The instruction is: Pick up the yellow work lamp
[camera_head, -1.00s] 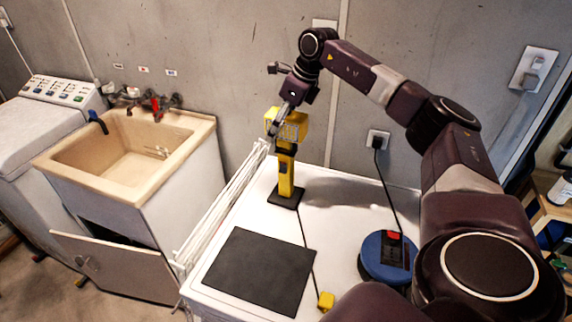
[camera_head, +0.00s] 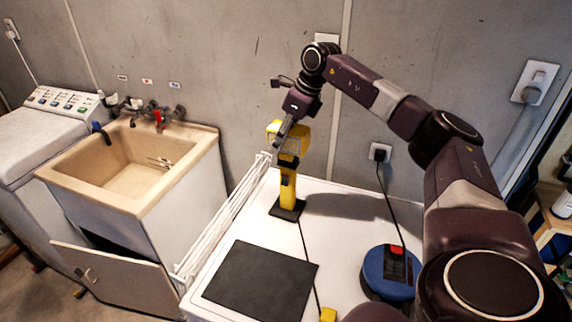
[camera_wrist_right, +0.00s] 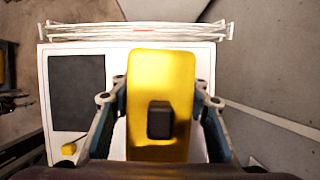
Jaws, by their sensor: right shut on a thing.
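The yellow work lamp (camera_head: 288,185) stands upright on its dark square base at the back left of the white worktop (camera_head: 345,235). My right gripper (camera_head: 285,130) is at the lamp's boxy head, shut on it. In the right wrist view the yellow lamp head (camera_wrist_right: 161,65), with a black block on it, fills the space between the two fingers of my right gripper (camera_wrist_right: 161,88). The base appears to rest on the worktop. My left gripper is not in view.
A dark mat (camera_head: 261,282) lies in front of the lamp, with a black cord beside it. A blue cable reel (camera_head: 385,273) sits to the right. A white drying rack (camera_head: 225,220) runs along the left edge. A beige sink (camera_head: 130,170) stands further left.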

